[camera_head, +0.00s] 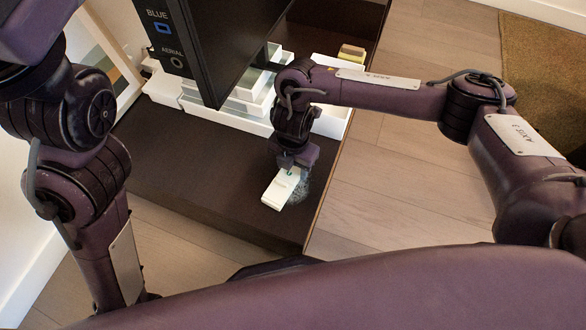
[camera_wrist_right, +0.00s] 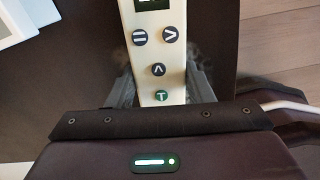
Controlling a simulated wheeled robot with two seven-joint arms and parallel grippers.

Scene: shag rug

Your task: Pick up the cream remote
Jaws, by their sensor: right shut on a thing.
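The cream remote (camera_head: 279,191) is at the front of the dark shelf top, under my right gripper (camera_head: 293,172). In the right wrist view the remote (camera_wrist_right: 157,50) shows dark round buttons, a green button near the gripper and part of a dark screen. My right gripper (camera_wrist_right: 162,88) is shut on the remote, with one finger on each side of it. I cannot tell whether the remote touches the shelf. My left arm comes in at the left of the head view, but its gripper is out of sight.
The dark shelf top (camera_head: 180,170) has bare room left of the remote. A black screen (camera_head: 225,40) and white trays (camera_head: 250,95) stand behind. A small yellowish block (camera_head: 352,52) lies at the back. Wood floor (camera_head: 400,190) and a brown rug (camera_head: 545,70) are to the right.

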